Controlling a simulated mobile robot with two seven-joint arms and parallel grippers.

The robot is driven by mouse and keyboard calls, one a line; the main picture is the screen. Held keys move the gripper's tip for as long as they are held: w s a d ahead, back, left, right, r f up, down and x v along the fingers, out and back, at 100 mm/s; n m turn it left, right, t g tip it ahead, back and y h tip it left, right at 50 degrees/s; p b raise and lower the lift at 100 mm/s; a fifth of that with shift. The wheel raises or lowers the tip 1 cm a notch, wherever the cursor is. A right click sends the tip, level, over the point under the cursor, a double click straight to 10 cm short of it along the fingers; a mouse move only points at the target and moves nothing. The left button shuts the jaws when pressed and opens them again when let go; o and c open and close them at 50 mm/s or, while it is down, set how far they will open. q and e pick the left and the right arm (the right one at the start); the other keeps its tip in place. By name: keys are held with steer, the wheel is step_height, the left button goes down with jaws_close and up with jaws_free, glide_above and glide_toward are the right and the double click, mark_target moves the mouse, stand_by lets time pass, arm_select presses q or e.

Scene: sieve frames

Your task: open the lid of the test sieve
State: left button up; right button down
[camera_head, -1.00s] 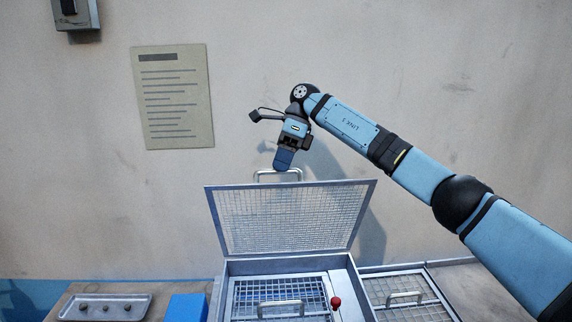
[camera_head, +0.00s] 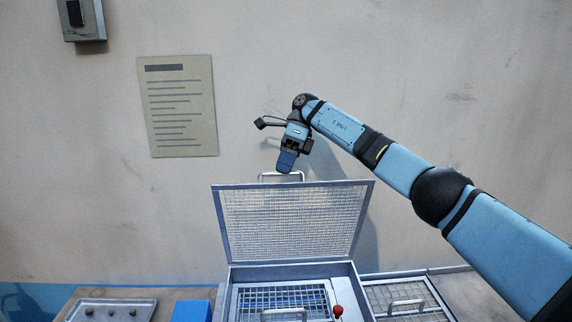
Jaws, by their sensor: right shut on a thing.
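The test sieve (camera_head: 232,297) is a grey metal box at the bottom middle, with a mesh screen and a handle inside. Its mesh lid (camera_head: 293,222) stands raised at the back, near upright and leaning toward the wall. My right gripper (camera_head: 286,163) is shut on the lid's handle (camera_head: 268,177) at the lid's top edge. The fingers hide part of the handle. My left gripper is not in view.
A red knob (camera_head: 338,310) stands at the sieve's right side. A second mesh frame (camera_head: 440,303) with a handle lies to the right. A blue block (camera_head: 192,311) and a metal tray (camera_head: 146,304) with small dark pieces are on the left. The wall is close behind the lid.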

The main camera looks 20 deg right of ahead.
steer(key=c, duration=1.3)
jaws_free()
steer(key=shift+w+a+f, duration=0.1)
steer(key=shift+f, duration=0.5)
steer(key=shift+o, duration=0.9)
steer(key=shift+w+f, duration=0.15)
steer(key=shift+w, duration=0.1)
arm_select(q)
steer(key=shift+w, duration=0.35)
arm_select(e)
steer(key=shift+r, duration=0.25)
